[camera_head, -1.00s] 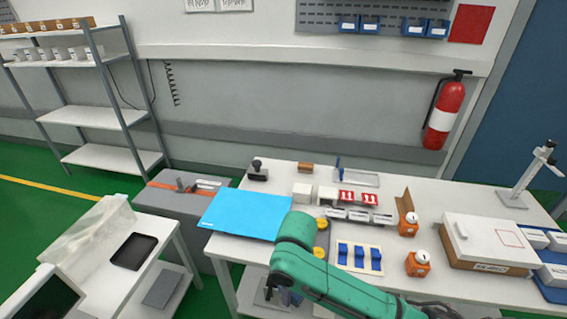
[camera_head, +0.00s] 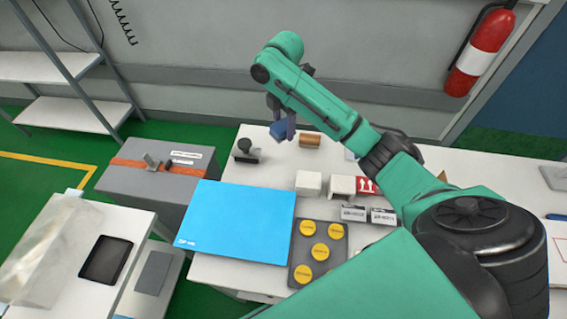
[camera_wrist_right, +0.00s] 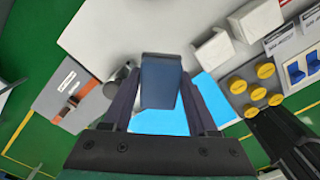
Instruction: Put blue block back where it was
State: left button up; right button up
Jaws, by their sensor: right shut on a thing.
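My right gripper (camera_head: 283,122) is shut on a blue block (camera_head: 277,131), held above the back part of the white table, beside the stamp. In the right wrist view the block (camera_wrist_right: 160,82) sits between the two dark fingers (camera_wrist_right: 160,100). Blue pieces on a pale tray (camera_wrist_right: 297,72) show at the right edge of that view; in the head view my arm hides that tray. My left gripper is not in view.
A blue sheet (camera_head: 238,222) lies beside a dark tray of yellow discs (camera_head: 306,274). The stamp (camera_head: 246,150), a brown block (camera_head: 310,141), white boxes (camera_head: 308,183) and labelled boxes (camera_head: 382,216) stand on the table. A grey case (camera_head: 150,190) stands left.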

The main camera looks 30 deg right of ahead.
aim_at(284, 164)
jog(key=f, duration=0.5)
jog(key=f+p, duration=0.1)
jog(key=f, duration=0.9)
jog(key=shift+w+d, duration=0.1)
jog(key=shift+w, duration=0.15)
jog(key=shift+w+f, duration=0.1)
jog(key=shift+f, duration=0.25)
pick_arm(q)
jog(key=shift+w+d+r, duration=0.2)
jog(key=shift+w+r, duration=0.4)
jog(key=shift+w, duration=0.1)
pick_arm(e)
jog(key=shift+f, duration=0.15)
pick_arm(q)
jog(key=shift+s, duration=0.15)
pick_arm(e)
jog(key=o, duration=1.3)
notch_tip(284, 164, up, 12)
jog(key=shift+r, duration=0.2)
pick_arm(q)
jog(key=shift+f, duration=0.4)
pick_arm(e)
jog(key=shift+f, duration=0.1)
